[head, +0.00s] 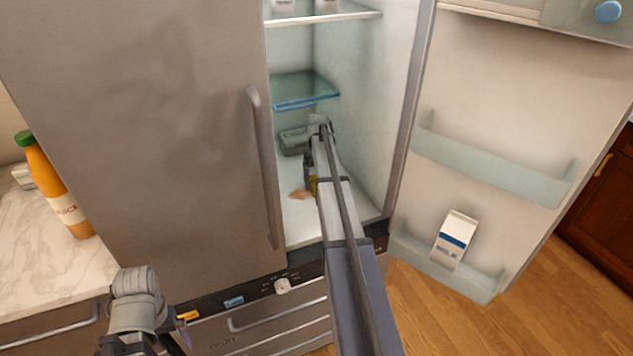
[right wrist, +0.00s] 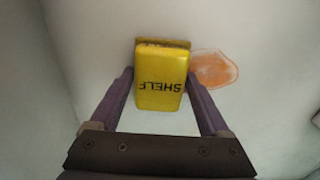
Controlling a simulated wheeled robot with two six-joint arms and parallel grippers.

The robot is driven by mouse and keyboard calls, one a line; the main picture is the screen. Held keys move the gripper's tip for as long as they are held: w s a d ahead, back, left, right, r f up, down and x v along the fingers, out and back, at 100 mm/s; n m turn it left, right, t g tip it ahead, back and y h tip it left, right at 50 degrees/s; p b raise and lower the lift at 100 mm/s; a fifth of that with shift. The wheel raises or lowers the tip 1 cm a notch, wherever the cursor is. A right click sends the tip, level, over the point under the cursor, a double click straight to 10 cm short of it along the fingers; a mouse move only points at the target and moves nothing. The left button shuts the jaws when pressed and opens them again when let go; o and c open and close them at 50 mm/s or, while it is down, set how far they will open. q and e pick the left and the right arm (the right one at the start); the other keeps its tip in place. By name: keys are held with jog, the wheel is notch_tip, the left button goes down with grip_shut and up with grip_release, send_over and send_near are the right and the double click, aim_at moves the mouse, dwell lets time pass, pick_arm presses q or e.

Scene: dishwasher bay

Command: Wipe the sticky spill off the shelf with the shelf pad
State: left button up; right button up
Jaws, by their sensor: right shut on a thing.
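The sticky spill is an orange-brown patch (right wrist: 214,69) on the white shelf (right wrist: 75,22). In the head view the spill (head: 299,193) shows on the fridge's bottom shelf (head: 303,225), left of my right arm. The yellow shelf pad (right wrist: 160,80), lettered SHELF, is between the fingers of my right gripper (right wrist: 160,92), which is shut on it. The pad is beside the spill, just left of it in the wrist view. In the head view the pad (head: 312,184) is mostly hidden by my arm. My left gripper (head: 184,328) is low at the left, outside the fridge; its jaws are unclear.
A grey-green container (head: 293,141) stands at the back of the fridge, under a blue-edged glass shelf (head: 305,103). The open door (head: 510,110) at right holds a carton (head: 455,239). The closed door (head: 150,140) bounds the left. A juice bottle (head: 57,190) stands on the counter.

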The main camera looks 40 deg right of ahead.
aim_at(287, 196)
jog(key=shift+a, duration=0.15)
jog(key=shift+w+a, duration=0.25)
jog(key=shift+a, duration=0.6)
jog(key=shift+w+a, duration=0.25)
jog(key=shift+a, duration=0.55)
jog(key=shift+w+a, duration=0.2)
jog(key=shift+a, duration=0.75)
jog(key=shift+w+a, duration=0.15)
jog(key=shift+a, duration=0.75)
jog(key=shift+a, duration=0.1)
jog(key=shift+w+a, duration=0.25)
jog(key=shift+a, duration=0.6)
jog(key=shift+w+a, duration=0.25)
jog(key=shift+a, duration=0.55)
